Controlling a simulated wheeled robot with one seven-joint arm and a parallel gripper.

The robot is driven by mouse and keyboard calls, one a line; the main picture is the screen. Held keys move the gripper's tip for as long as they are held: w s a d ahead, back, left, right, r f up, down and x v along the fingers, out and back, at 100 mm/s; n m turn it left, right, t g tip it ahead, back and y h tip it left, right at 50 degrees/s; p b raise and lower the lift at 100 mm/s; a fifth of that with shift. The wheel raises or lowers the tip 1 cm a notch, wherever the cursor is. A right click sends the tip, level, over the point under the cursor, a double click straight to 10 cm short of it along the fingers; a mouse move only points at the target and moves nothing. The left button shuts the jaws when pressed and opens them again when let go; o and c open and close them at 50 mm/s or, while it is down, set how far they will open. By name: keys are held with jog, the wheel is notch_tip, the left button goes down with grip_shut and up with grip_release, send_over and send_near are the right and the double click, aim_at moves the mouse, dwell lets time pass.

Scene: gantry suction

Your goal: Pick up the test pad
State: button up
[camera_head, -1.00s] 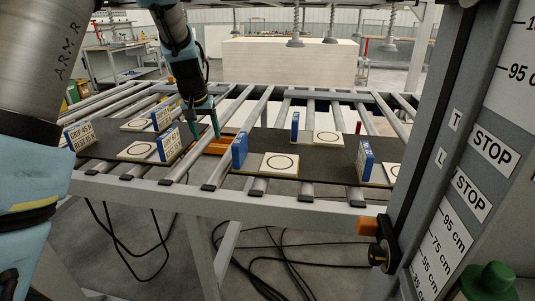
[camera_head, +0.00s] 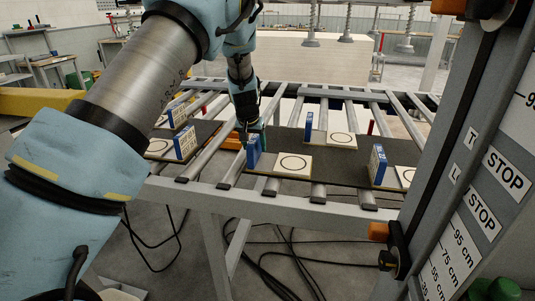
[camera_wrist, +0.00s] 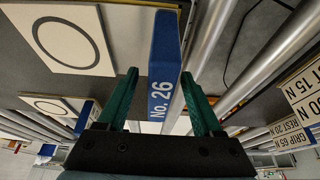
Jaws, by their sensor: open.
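A blue upright pad (camera_head: 253,151) stands at the left end of a white plate with a black circle (camera_head: 295,164). In the wrist view, the pad's blue edge (camera_wrist: 164,60) reads "No. 26" and runs between my fingers. My gripper (camera_wrist: 158,76) is open, with one green finger on each side of that edge. I cannot tell whether either finger touches it. In the head view my gripper (camera_head: 254,130) is just above and behind the pad, and its fingertips are partly hidden.
Other blue upright pads stand at the back (camera_head: 308,126), right (camera_head: 378,165) and left (camera_head: 185,142), beside plates with circles. An orange piece (camera_head: 232,141) lies just left of my gripper. All rest on dark mats over a roller frame (camera_head: 281,190). Suction cups (camera_head: 311,42) hang behind.

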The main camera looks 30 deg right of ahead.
jog(key=shift+x, duration=1)
grip_shut()
